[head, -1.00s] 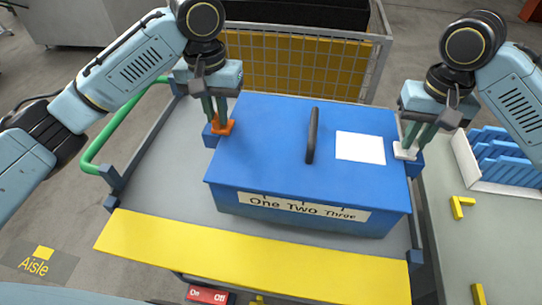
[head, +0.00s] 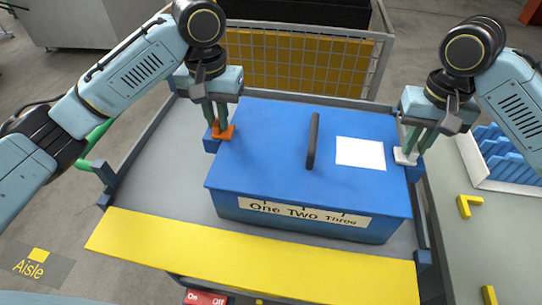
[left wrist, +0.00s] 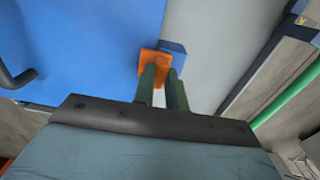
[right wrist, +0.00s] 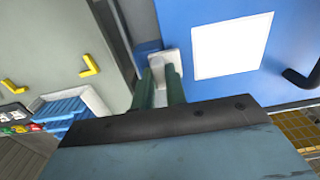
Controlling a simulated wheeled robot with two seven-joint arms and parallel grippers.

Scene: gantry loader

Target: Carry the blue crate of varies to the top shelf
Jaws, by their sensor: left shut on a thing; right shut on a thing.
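The blue crate (head: 270,150) is a closed box with a dark bar handle (head: 312,141), a white label (head: 360,152) and a front strip reading "One Two Three". It is over a grey cart deck (head: 160,180); I cannot tell whether it touches the deck. My left gripper (head: 219,128) is shut on the orange grip (left wrist: 155,64) at the crate's left side. My right gripper (head: 408,150) is shut on the white grip (right wrist: 166,66) at its right side. The top shelf cannot be made out.
A yellow board (head: 250,255) runs along the cart's front, with a red On/Off switch (head: 205,298) below. A wire cage (head: 300,62) stands behind. A grey table (head: 490,220) with yellow corner marks and a blue rack (head: 498,155) is at right. An "Aisle" floor sign (head: 38,262) is at left.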

